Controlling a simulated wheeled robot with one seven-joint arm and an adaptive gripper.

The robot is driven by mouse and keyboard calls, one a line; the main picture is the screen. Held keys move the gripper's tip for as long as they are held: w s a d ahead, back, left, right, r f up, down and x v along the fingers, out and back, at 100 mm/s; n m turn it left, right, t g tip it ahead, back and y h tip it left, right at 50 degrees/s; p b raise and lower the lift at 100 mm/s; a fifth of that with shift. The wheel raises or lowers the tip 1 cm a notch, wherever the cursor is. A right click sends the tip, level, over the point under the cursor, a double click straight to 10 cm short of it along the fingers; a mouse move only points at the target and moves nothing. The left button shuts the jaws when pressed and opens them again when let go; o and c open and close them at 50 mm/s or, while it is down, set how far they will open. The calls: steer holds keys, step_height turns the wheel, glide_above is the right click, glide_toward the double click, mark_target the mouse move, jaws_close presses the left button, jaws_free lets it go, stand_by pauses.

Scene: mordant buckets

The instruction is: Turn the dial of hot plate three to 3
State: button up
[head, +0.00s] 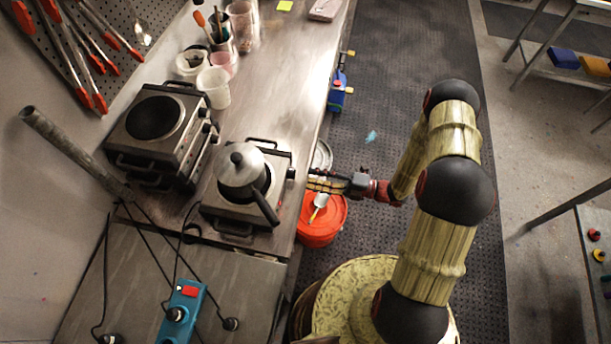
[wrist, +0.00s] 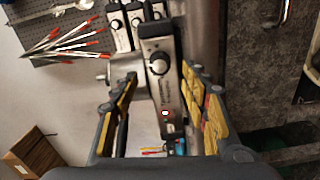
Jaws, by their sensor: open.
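In the wrist view the panel (wrist: 168,95) carries a round black dial (wrist: 158,64) with a light pointer mark and a small lit lamp (wrist: 165,113). My gripper is open and empty. Its fingers stand on either side of the panel, with the dial between and ahead of the fingertips, apparently untouched. The scale numbers and any plate number are too small to read.
Stacked hot plates (head: 150,150) stand behind to the left; more dials (wrist: 116,24) show in the wrist view. Beakers and jars (head: 214,84) stand farther along the bench. An orange bucket (head: 322,230) is below my gripper. A blue power strip (head: 184,310) and cables lie nearby.

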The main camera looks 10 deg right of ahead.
steer(key=shift+v, duration=1.2)
